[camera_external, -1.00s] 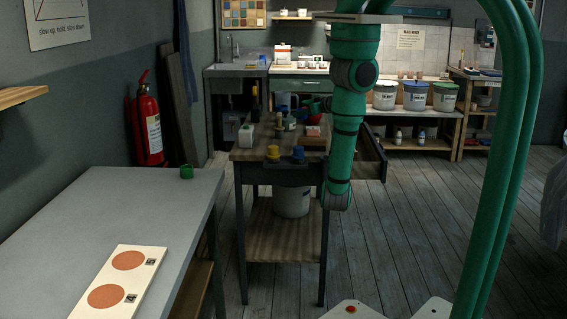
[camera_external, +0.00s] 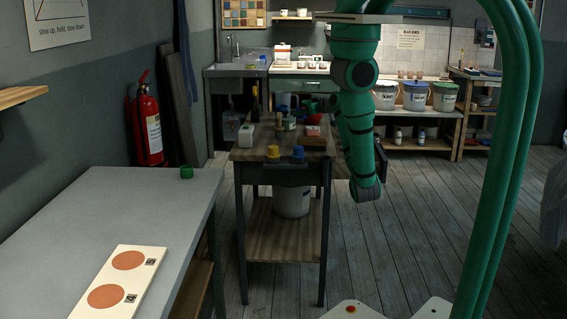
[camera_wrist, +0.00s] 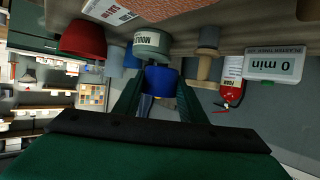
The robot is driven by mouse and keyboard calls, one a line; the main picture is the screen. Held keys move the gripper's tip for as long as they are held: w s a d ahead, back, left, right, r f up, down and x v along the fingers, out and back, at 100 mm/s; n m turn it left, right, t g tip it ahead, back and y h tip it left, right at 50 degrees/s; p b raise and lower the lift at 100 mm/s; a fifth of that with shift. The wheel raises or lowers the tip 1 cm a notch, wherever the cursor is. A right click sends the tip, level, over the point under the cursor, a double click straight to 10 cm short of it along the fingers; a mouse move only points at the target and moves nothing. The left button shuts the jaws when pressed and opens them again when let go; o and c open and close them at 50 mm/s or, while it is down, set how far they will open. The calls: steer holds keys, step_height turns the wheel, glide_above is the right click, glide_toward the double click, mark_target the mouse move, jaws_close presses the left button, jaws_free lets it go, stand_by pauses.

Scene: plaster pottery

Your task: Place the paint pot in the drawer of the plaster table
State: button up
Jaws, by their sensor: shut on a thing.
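In the wrist view my gripper (camera_wrist: 160,75) is shut on a blue pot (camera_wrist: 161,82), which I take for the paint pot; it sits between the two green fingers. The plaster table (camera_external: 262,153) is the narrow wooden-topped table in the middle. Its drawer (camera_external: 382,161) sticks out on the table's right side, pulled open; my arm covers most of it and its inside is not visible.
In the wrist view a labelled pot (camera_wrist: 153,42), a red bowl (camera_wrist: 83,40), a wooden-based tool (camera_wrist: 206,65) and a timer (camera_wrist: 274,65) are close by.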

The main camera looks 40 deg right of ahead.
steer(key=w+f, duration=0.1)
steer(key=f, duration=0.1)
steer(key=w+d+f, duration=0.1)
steer(key=w+f, duration=0.1)
steer(key=w+d+f, duration=0.1)
steer(key=w+f, duration=0.1)
steer(key=shift+d+f, duration=0.15)
steer(key=shift+d, duration=0.1)
steer(key=shift+f, duration=1.5)
steer(key=shift+f, duration=0.1)
steer(key=o, duration=1.1)
steer(key=shift+c, duration=0.2)
